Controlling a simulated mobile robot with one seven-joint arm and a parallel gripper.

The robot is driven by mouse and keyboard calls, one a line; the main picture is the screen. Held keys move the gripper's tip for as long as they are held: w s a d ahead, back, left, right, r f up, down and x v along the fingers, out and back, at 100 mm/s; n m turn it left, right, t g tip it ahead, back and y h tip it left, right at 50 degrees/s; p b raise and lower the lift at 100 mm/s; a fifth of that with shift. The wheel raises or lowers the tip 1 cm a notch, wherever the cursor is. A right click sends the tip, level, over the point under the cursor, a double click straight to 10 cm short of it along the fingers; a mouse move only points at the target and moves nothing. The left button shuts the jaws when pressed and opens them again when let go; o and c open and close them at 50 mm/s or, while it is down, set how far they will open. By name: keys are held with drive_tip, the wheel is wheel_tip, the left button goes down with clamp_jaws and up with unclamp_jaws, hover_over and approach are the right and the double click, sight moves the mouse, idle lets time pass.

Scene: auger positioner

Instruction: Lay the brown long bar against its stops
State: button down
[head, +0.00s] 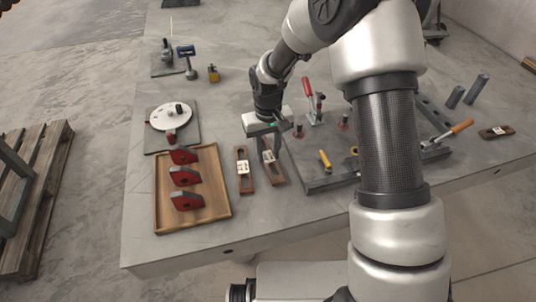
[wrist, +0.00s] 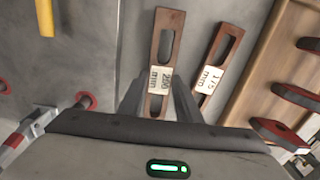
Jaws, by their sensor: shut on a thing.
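A brown slotted bar (head: 274,172) with a white label lies beside the dark fixture plate (head: 318,184); its label reads 200 mm in the wrist view (wrist: 164,45). My gripper (head: 268,138) is shut on this bar, with one finger on each side of it near the label. The bar's near end is hidden by my gripper body in the wrist view. A similar shorter brown bar (head: 243,172), marked 175 mm in the wrist view (wrist: 214,65), lies next to it, apart. I cannot tell which parts of the plate are the bar's stops.
A wooden tray (head: 222,208) with several red and grey pieces stands to the left. A red-handled clamp (head: 308,92), a yellow pin (head: 325,160) and red-ringed posts (head: 343,122) are on or near the plate. A round white disc (head: 172,116) stands behind the tray.

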wheel_tip(320, 180, up, 9)
drive_tip(key=p, duration=0.1)
drive_tip(key=s+d+r+m, duration=0.2)
drive_tip(key=d+r+m, duration=0.35)
drive_tip(key=d, duration=0.75)
drive_tip(key=m+b, duration=0.1)
drive_tip(key=m, duration=1.2)
hover_over(326, 138)
wheel_tip(326, 138, down, 3)
wheel_tip(326, 138, down, 9)
drive_tip(key=shift+f+b, duration=0.15)
drive_tip(key=shift+b, duration=0.6)
drive_tip(key=shift+f, duration=0.2)
drive_tip(key=c, duration=1.3)
unclamp_jaws()
drive_tip(key=shift+s, duration=0.1)
